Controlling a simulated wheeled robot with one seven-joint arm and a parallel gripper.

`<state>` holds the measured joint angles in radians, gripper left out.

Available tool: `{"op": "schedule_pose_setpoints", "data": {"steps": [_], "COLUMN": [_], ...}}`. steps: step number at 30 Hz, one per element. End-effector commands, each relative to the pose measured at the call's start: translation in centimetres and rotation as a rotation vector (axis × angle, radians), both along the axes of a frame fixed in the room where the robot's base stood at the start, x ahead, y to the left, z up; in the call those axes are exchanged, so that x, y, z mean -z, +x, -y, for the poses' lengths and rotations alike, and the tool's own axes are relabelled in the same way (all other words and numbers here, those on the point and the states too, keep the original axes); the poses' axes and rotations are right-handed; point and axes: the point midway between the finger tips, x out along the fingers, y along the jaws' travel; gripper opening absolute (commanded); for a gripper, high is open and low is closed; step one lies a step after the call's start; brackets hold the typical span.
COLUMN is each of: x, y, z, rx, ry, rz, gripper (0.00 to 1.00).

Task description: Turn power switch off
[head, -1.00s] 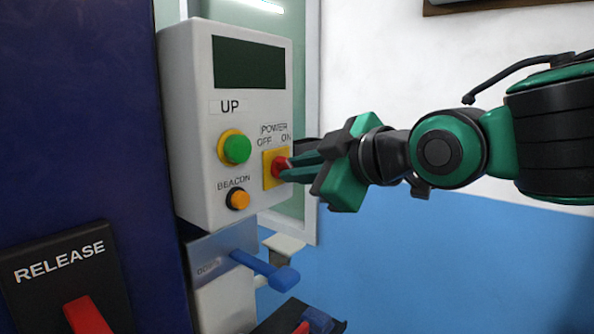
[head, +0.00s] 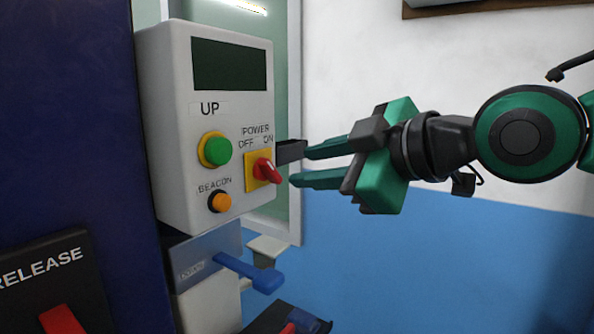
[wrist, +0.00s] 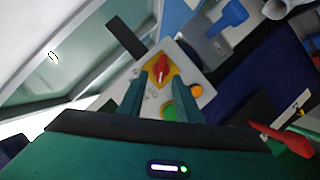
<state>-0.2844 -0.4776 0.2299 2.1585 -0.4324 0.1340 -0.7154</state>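The power switch (head: 266,171) is a red rotary knob on a yellow plate, below the OFF and ON labels on the white control box (head: 170,120). Its pale mark appears to point up-left, towards OFF. In the wrist view the knob (wrist: 161,68) lies beyond and between my fingertips, its mark pointing towards the green button side. My gripper (head: 299,167) is open and empty, just right of the knob. Its two teal fingers are parted and appear clear of the knob.
A green UP button (head: 217,151) and an orange beacon button (head: 220,201) are left of the switch. A dark block (head: 290,151) sticks out right of the box. A blue lever (head: 250,272) is below. A release panel (head: 50,285) with a red handle stands lower left.

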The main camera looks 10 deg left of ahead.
Motion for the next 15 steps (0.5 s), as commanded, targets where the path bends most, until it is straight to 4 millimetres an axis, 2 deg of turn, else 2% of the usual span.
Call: {"op": "schedule_pose_setpoints", "data": {"steps": [6, 15], "x": [-0.7, -0.8], "y": [-1.3, -1.6], "z": [1.9, 2.3], "rx": [0.000, 0.001], "ry": [0.000, 0.000], "rz": [0.001, -0.001], "gripper": [0.31, 0.31]}}
